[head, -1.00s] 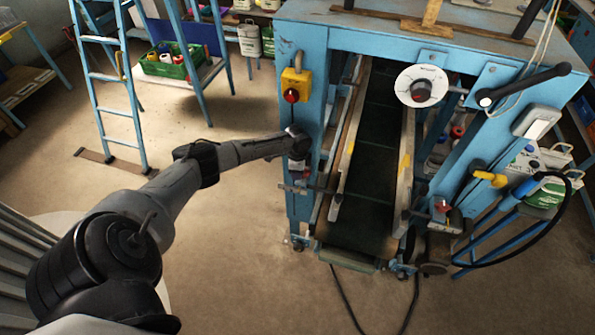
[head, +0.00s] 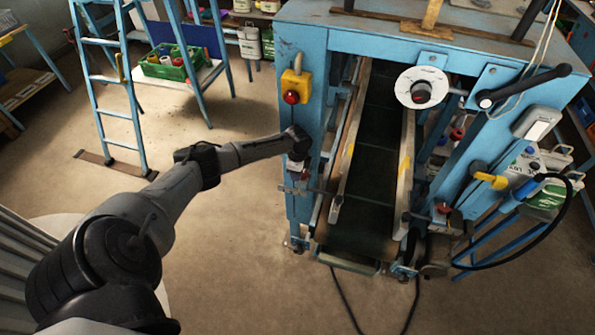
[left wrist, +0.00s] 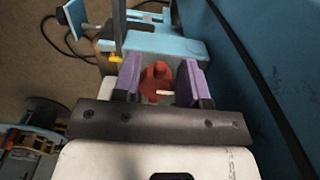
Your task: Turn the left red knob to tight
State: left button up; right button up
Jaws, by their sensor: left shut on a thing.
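The left red knob (left wrist: 155,80) shows in the left wrist view between two purple fingers. My left gripper (left wrist: 158,74) is shut on it. A pale pointer or stripe sits at the knob's front; its exact setting is too small to read. In the head view my left gripper (head: 297,167) is at the left front post of the blue machine (head: 305,205), and it largely hides the knob there. A matching red knob (head: 442,208) is on the right side of the machine's front. My right gripper is not in view.
A dark conveyor belt (head: 368,190) runs between the posts. A yellow box with a red button (head: 291,97) is just above my left gripper. A white dial (head: 421,88) and black crank (head: 530,85) are at the upper right.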

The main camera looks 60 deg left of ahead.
pick_arm(q)
jog(key=o, duration=0.9)
jog(key=shift+r+p, duration=0.3)
jog(key=shift+r, duration=3.5)
